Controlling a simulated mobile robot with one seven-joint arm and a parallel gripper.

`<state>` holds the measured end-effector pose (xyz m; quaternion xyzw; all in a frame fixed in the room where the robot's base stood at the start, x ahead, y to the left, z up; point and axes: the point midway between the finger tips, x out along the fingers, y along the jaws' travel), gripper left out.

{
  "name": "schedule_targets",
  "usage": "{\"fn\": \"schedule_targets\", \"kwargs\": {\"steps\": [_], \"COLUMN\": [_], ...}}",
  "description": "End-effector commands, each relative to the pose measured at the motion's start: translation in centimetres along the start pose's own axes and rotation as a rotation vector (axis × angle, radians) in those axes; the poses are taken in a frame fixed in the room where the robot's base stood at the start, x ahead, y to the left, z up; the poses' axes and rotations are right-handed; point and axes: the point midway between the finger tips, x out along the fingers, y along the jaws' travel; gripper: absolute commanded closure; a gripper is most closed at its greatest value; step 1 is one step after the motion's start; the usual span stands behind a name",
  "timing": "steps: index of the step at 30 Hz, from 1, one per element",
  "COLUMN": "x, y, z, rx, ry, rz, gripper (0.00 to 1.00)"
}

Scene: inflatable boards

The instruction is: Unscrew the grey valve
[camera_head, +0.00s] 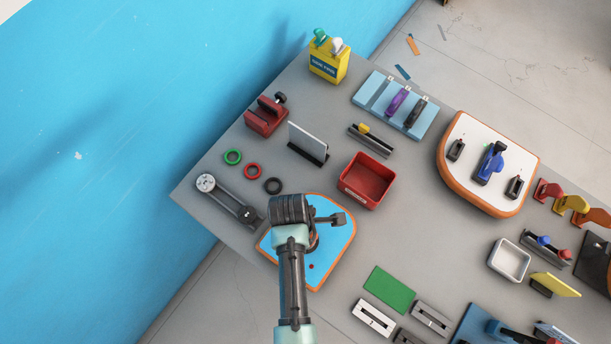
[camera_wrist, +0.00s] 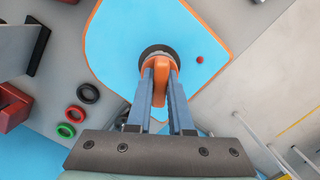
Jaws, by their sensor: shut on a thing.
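The grey valve (camera_wrist: 147,52) shows in the wrist view as a dark grey round base on a blue board (camera_wrist: 115,35) with an orange edge. An upright orange grip (camera_wrist: 161,72) stands at its middle. My gripper (camera_wrist: 161,76) is shut on this orange grip, one finger on each side. The fingers hide part of the valve, and I cannot tell how far it is screwed in. In the head view my wrist and gripper cover most of the valve, above the blue board (camera_head: 335,257) near the table's left edge.
Green (camera_head: 233,157), red (camera_head: 253,171) and black (camera_head: 273,186) rings lie behind the board. A grey-black tool (camera_head: 230,202) lies to its left. A red bin (camera_head: 367,181) stands behind right, and a green plate (camera_head: 389,289) lies in front right. Bare table separates them.

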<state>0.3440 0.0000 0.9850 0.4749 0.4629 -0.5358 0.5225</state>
Motion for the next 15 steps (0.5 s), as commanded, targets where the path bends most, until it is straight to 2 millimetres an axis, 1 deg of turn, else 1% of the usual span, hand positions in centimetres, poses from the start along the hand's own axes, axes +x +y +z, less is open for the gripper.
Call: {"fn": "schedule_targets", "kwargs": {"steps": [8,15], "x": [-0.06,-0.15], "y": [-0.11,-0.17], "z": [-0.04,-0.04], "rx": [-0.029,-0.212], "ry": [0.001,0.001], "rz": [0.001,0.022], "gripper": [1.0,1.0]}}
